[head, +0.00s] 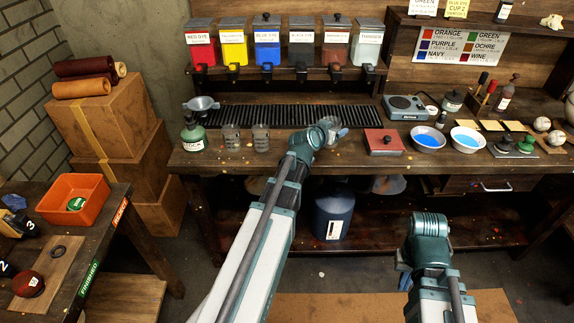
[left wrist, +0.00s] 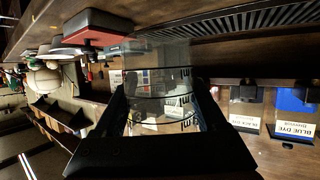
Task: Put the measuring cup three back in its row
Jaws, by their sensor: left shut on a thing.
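A clear measuring cup with dark markings (left wrist: 160,86) fills the middle of the left wrist view, between the fingers of my left gripper (left wrist: 161,105). The gripper is shut on it. In the head view my left gripper (head: 328,130) is over the workbench, left of the red box, and its wrist partly hides the cup. I cannot tell whether the cup touches the bench. Two similar measuring cups stand side by side further left, the first (head: 231,138) and the second (head: 261,138). My right gripper (head: 404,273) is low in front of the bench, its fingers mostly hidden.
The workbench (head: 290,162) has bare wood between the second cup and my left wrist.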

